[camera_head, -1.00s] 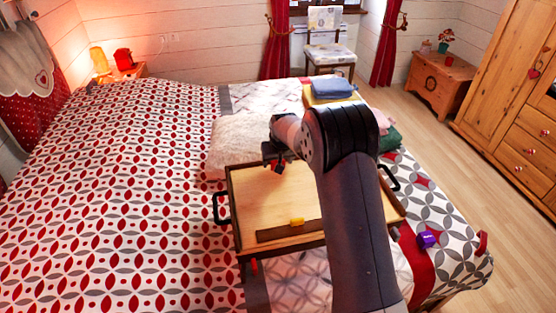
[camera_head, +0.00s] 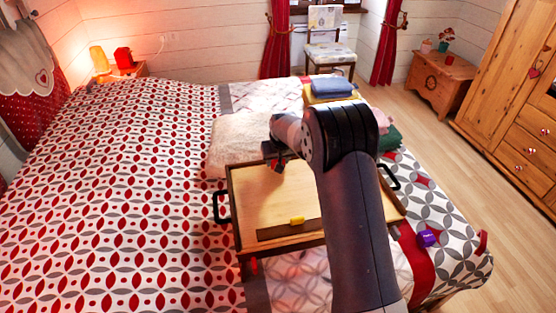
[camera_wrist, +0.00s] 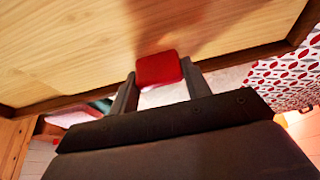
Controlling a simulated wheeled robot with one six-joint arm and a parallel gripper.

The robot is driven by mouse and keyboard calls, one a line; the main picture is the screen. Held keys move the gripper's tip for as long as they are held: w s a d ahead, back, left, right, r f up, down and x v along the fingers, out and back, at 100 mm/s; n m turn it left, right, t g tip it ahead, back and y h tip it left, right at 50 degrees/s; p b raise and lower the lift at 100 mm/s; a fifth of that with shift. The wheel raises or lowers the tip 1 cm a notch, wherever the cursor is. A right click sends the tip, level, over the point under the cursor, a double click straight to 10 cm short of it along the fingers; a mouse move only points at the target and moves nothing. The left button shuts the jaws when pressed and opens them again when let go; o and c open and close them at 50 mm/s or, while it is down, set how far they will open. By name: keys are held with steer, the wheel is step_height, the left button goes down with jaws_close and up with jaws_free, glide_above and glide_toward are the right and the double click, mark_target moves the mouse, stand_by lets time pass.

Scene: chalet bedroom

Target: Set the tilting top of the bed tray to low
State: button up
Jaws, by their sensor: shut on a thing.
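The bed tray (camera_head: 233,209) stands on the bed, with a light wooden top panel (camera_head: 268,190) in a dark frame and black side handles. A red tab (camera_wrist: 158,68) sits at the edge of the top in the wrist view. My gripper (camera_head: 277,164) is at the far edge of the tray, and its fingers are shut on the red tab. My arm hides the right part of the tray. How steeply the top is tilted is hard to tell from here.
A yellow piece (camera_head: 297,220) lies by the dark ledge (camera_head: 275,232) at the tray's near side. A white pillow (camera_head: 235,145) lies behind the tray. Folded cloths (camera_head: 332,88) are at the back, and a purple object (camera_head: 427,238) lies on the bed to the right.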

steer(key=shift+s+r+t+b, duration=0.1)
steer(key=shift+r+t+b, duration=0.2)
steer(key=shift+r+b, duration=0.4)
steer(key=shift+c, duration=0.5)
steer(key=s+r+t+b, duration=0.3)
steer(key=r+b, duration=0.1)
steer(key=r, duration=0.5)
steer(key=shift+s+d+y+b, duration=0.3)
steer(key=shift+s+d+y, duration=0.05)
steer(key=shift+d+y, duration=0.05)
steer(key=shift+o, duration=0.2)
steer(key=shift+s+r, duration=0.25)
steer(key=shift+r, duration=0.1)
steer(key=shift+c, duration=0.2)
steer(key=o, duration=1.4)
steer(key=v, duration=1)
steer(key=shift+s+r, duration=0.25)
steer(key=shift+s, duration=0.05)
